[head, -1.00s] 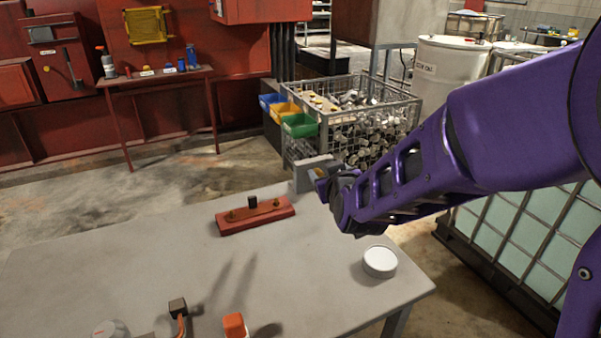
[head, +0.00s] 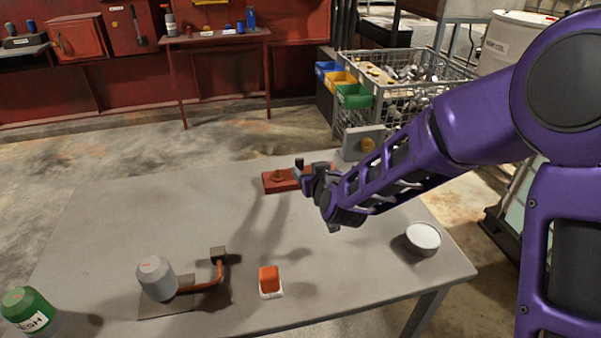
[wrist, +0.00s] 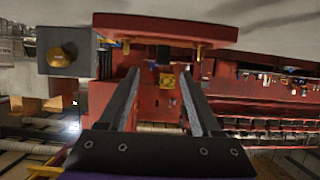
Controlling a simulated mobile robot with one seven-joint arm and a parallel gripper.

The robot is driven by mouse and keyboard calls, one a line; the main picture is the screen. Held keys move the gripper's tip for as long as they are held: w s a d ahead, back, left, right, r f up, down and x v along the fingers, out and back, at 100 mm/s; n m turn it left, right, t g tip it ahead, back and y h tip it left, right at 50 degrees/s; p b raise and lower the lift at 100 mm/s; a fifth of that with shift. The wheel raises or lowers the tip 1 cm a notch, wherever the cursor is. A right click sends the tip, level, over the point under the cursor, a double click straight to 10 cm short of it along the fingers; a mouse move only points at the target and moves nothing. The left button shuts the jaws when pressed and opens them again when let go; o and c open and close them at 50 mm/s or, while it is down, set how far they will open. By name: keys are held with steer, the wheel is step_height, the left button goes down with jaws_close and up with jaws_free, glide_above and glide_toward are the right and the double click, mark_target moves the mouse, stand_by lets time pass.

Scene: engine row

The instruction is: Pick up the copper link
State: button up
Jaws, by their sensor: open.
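A copper-coloured bent bar (head: 207,288) lies on the table, running from a small dark block (head: 218,254) to a dark plate (head: 160,307) beside a grey cylinder (head: 157,278); I take it for the copper link. It does not show in the wrist view. My gripper (head: 312,181) is well away from it, towards the table's back, and partly covers a red base (head: 272,182) with brass studs. In the wrist view, my gripper (wrist: 161,82) is open with its two fingers apart and nothing visibly held. The red base (wrist: 165,28) shows above the fingertips, with a black block.
An orange-topped white block (head: 270,281) and a green jar (head: 29,311) are on the front left of the table. A grey block with a brass disc (head: 362,143) stands behind. The table's left middle is clear.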

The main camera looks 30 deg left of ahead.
mark_target(300, 161)
steer(key=shift+a+r+x, duration=0.15)
steer(key=shift+x, duration=1.6)
steer(key=shift+a+r+x, duration=0.1)
steer(key=shift+r+x, duration=0.05)
steer(key=shift+x, duration=1.6)
steer(key=shift+s, duration=0.1)
steer(key=shift+c, duration=0.3)
jaws_close()
